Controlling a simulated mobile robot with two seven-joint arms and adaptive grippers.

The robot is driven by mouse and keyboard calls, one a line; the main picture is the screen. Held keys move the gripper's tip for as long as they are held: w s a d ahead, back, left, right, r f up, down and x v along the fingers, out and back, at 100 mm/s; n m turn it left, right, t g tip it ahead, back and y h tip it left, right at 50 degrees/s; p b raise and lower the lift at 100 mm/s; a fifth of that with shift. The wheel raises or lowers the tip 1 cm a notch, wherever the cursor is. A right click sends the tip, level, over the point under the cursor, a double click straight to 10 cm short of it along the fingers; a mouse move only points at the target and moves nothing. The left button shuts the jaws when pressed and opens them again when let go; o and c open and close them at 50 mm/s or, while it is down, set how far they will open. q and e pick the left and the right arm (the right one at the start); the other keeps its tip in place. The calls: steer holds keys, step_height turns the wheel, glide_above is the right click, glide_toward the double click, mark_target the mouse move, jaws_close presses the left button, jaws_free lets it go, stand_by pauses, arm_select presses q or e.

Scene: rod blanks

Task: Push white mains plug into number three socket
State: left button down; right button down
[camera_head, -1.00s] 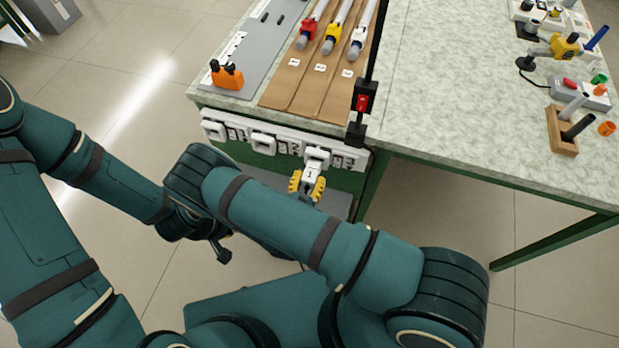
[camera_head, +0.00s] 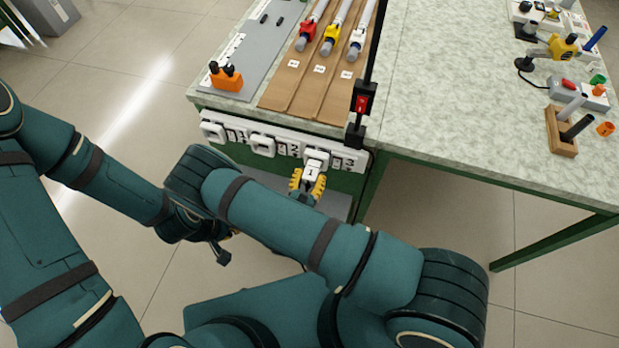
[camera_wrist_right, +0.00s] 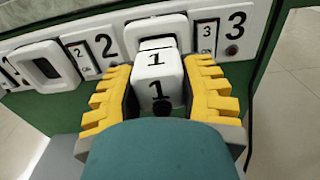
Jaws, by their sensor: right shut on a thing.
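The white mains plug (camera_wrist_right: 158,75), marked "1" on two faces, sits between the yellow fingers of my right gripper (camera_wrist_right: 158,100). The head view also shows the plug (camera_head: 311,173) and this gripper (camera_head: 307,186), shut on it. The plug's front end is at the number three socket (camera_wrist_right: 151,26), lined up with its opening and covering its lower part. I cannot tell how deep it sits. The socket (camera_head: 317,154) is at the right end of the white panel. My left gripper (camera_head: 221,255) is a small dark shape left of my right arm; its jaws are unclear.
The number two socket (camera_wrist_right: 47,66) is to the left on the white panel. A small switch (camera_wrist_right: 207,40) is right of socket three. The bench top (camera_head: 440,90) is above, with a dark post (camera_head: 357,130) near its edge. Floor (camera_head: 440,215) lies open to the right.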

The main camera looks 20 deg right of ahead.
mark_target(308, 183)
steer(key=shift+x, duration=1.05)
steer(key=shift+c, duration=2.4)
jaws_free()
steer(key=v, duration=0.7)
steer(key=shift+s+a, duration=0.15)
steer(key=shift+s, duration=0.05)
